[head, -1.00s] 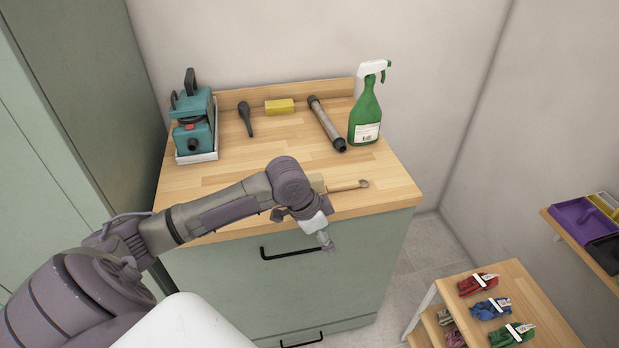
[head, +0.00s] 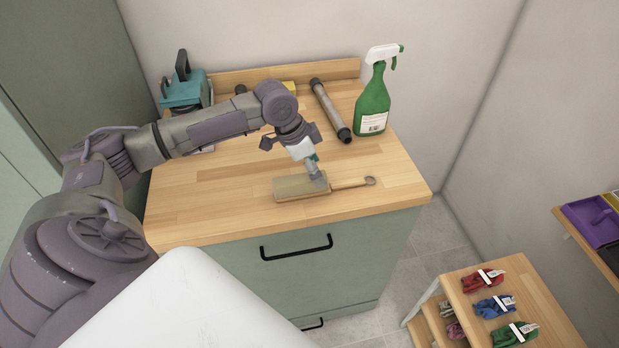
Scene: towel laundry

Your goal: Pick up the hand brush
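The hand brush (head: 292,188) lies on the wooden counter (head: 200,205) near its front edge. It has a tan rectangular block at the left and a thin wooden handle with a ring end at the right. My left gripper (head: 317,178) points down over the right part of the block, close to where the handle starts. Its fingertips are small and blurred against the brush, so I cannot tell whether they touch it or how far apart they are. My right gripper is not in view.
A green spray bottle (head: 373,105) and a grey tube (head: 330,110) stand and lie at the back right. A teal machine (head: 184,90) is at the back left, partly behind my arm. Bundled cloths (head: 490,306) lie on a step stool (head: 470,265) at lower right.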

